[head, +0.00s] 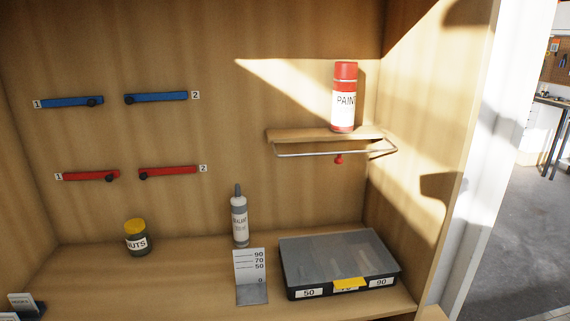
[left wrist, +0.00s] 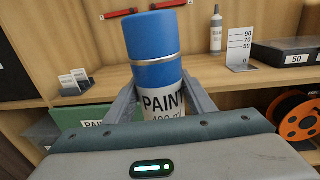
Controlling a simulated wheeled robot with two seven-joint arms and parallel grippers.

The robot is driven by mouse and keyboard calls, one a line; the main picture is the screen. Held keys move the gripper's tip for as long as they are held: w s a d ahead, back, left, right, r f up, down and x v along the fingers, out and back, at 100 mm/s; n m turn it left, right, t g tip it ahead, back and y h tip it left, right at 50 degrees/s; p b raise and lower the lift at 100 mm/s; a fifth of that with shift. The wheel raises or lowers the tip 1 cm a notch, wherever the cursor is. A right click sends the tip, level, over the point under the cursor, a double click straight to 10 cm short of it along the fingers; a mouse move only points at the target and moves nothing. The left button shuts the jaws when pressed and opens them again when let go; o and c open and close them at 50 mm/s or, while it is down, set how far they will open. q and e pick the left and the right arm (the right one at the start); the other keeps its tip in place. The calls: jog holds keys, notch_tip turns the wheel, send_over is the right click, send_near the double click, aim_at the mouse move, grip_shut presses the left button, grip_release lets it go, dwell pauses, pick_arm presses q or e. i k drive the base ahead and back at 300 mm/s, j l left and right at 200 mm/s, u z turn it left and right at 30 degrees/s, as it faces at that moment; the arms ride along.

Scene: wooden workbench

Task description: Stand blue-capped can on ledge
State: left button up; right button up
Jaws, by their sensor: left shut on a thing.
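The blue-capped can (left wrist: 155,65) shows large in the left wrist view, with a white PAINT label. My left gripper (left wrist: 155,98) is shut around it, one finger on each side of the label. The can stands roughly upright between the fingers, in front of the bench edge. Its lower part is hidden by the gripper body. In the head view neither the blue-capped can nor my grippers show. The ledge (head: 300,135) is a small wooden shelf on the back wall at the right, with a metal rail (head: 325,154) along its front. My right gripper is in neither view.
A red-capped paint can (head: 344,97) stands on the ledge's right part; the left part is clear. Below are a sealant bottle (head: 240,219), a height gauge (head: 251,276) and a lidded case (head: 340,262). A NUTS jar (head: 137,239) stands at left.

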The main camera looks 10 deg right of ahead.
aim_at(284, 133)
jog(key=l+z, duration=0.25)
jog(key=l, duration=1.65)
jog(key=k, duration=0.05)
